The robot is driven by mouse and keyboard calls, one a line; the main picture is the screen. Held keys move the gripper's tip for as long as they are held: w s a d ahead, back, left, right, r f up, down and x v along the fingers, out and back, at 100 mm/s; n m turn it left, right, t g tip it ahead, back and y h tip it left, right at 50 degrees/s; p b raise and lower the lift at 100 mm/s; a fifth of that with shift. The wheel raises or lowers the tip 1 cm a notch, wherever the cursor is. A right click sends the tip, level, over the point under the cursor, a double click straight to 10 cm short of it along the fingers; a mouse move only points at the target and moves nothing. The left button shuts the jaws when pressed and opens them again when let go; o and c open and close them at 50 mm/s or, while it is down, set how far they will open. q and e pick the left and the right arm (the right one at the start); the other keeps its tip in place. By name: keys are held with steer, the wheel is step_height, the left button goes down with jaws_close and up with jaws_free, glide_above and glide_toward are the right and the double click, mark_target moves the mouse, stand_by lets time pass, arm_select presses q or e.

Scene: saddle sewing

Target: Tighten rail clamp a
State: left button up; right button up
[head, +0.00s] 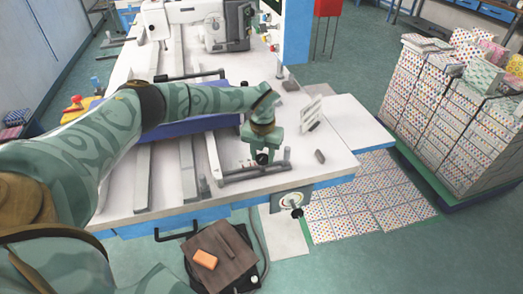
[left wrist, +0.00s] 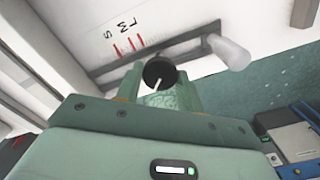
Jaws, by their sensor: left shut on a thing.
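My left gripper (head: 262,148) reaches down over the front right part of the white sewing table. In the left wrist view its two green fingers (left wrist: 158,88) are shut on a black round knob (left wrist: 159,71) with a white line across its face. The same dark knob (head: 262,158) shows at the fingertips in the head view. I take it for the knob of rail clamp a; no label tells it. The grey bar (head: 238,178) of the clamp runs near the table's front edge and passes behind the fingers in the left wrist view (left wrist: 105,71). My right gripper is not in view.
A pale peg (left wrist: 228,52) stands at the bar's end, close to the fingers. Grey rails (head: 188,172) run along the table, with a white sewing machine (head: 226,25) at the back. A dial (head: 291,200) sits on the front edge. Stacked boxes (head: 455,110) stand right.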

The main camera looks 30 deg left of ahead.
mark_target(262, 157)
arm_select(q)
steer(key=m, duration=0.1)
steer(key=m+p, duration=0.1)
steer(key=m, duration=0.1)
steer(key=shift+r+m, duration=0.2)
steer(key=shift+m, duration=0.1)
steer(key=m+p, duration=0.1)
steer(key=m, duration=0.3)
steer(key=shift+f+m, duration=0.1)
steer(key=shift+m, duration=0.3)
steer(key=o, duration=1)
step_height(262, 157, up, 16)
steer(key=p, duration=0.3)
